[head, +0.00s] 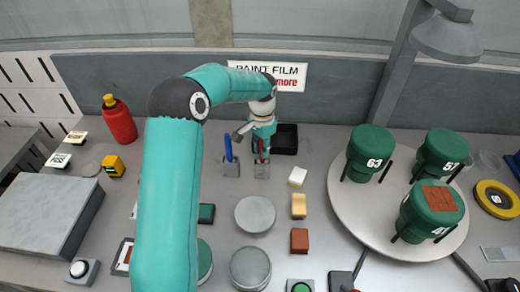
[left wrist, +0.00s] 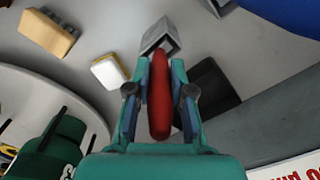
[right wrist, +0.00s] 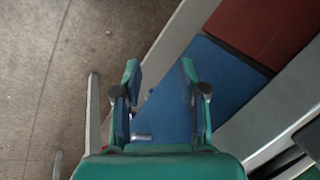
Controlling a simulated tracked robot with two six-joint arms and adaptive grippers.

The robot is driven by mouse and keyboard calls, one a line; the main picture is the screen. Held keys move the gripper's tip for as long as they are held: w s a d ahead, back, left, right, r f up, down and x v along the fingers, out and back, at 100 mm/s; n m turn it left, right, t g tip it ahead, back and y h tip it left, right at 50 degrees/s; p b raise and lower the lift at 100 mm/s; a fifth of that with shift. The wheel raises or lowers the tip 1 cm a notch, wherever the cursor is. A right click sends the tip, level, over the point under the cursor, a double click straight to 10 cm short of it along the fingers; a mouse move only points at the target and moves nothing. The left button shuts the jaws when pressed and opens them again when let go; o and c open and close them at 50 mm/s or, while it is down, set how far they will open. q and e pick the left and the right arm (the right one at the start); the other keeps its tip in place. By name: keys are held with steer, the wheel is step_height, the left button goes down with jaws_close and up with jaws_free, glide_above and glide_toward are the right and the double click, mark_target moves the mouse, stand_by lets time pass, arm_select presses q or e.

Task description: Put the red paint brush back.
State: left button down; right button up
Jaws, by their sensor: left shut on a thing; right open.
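The red paint brush (left wrist: 160,98) is between the fingers of my left gripper (left wrist: 160,75), which is shut on it. In the head view my left gripper (head: 261,146) points down just above a small grey square holder (head: 262,172). That holder also shows in the left wrist view (left wrist: 153,38), just beyond the brush. The brush's far end overlaps the holder's near side there; I cannot tell how far inside it is. A blue brush (head: 228,148) stands in a second grey holder (head: 231,171) to the left. My right gripper (right wrist: 160,80) is open and empty.
A black box (head: 285,138) stands close behind the holder. A white-and-yellow block (head: 298,177) and a tan block (head: 299,206) lie in front, to the right. A round turntable (head: 345,215) carries green canisters. The right gripper is over a blue surface (right wrist: 190,100).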

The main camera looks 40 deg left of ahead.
arm_select(q)
steer(key=shift+f, duration=0.2)
steer(key=c, duration=1)
jaws_free()
steer(key=shift+r, duration=0.1)
steer(key=shift+r, duration=0.1)
steer(key=shift+r, duration=0.25)
step_height(320, 180, up, 12)
steer(key=shift+f+p, duration=0.25)
steer(key=shift+p, duration=0.4)
